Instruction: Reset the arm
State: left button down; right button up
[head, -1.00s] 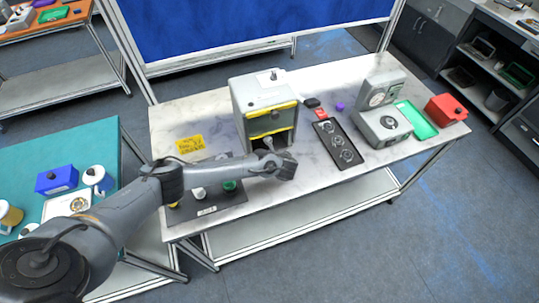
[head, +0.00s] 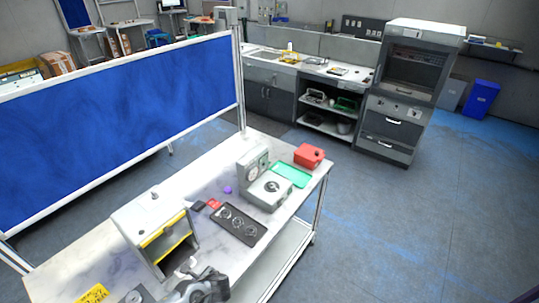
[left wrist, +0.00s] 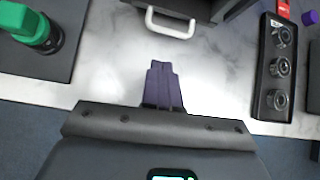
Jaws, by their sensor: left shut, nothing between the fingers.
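My left gripper (head: 212,284) is at the bottom of the head view, by the front side of a grey box (head: 133,222) with a yellow-edged opening. In the left wrist view its dark fingers (left wrist: 163,84) are closed together with nothing between them. They are over the pale tabletop (left wrist: 215,75), below a white handle (left wrist: 170,24) and apart from it. My right gripper is in no view.
A black tray (head: 248,237) with round metal parts lies right of the grey box. Beyond it are a grey dial device (head: 256,163), a green tray (head: 293,175) and a red box (head: 309,155). A green-topped item (left wrist: 28,27) stands on a dark mat.

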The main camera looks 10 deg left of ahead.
pick_arm(q)
jog(key=s+d+r+n+h+p, duration=0.1)
jog(key=s+d+r+n+h, duration=0.15)
jog(key=s+d, duration=0.3)
jog(key=s+d+r+n+g+h+p, duration=0.1)
jog(key=s+d+n+h, duration=0.1)
jog(key=s+d+n, duration=0.3)
jog(key=s+d+r+n+h+p, duration=0.1)
jog(key=s+d+r+h, duration=0.1)
jog(key=s+d, duration=0.35)
jog(key=s+a+r+n+p, duration=0.2)
jog(key=s+a+r+n, duration=0.6)
jog(key=s+r+n, duration=0.3)
jog(key=shift+s+r+n+h, duration=0.25)
jog(key=shift+r+n+h, duration=0.2)
jog(key=shift+r+n, duration=0.4)
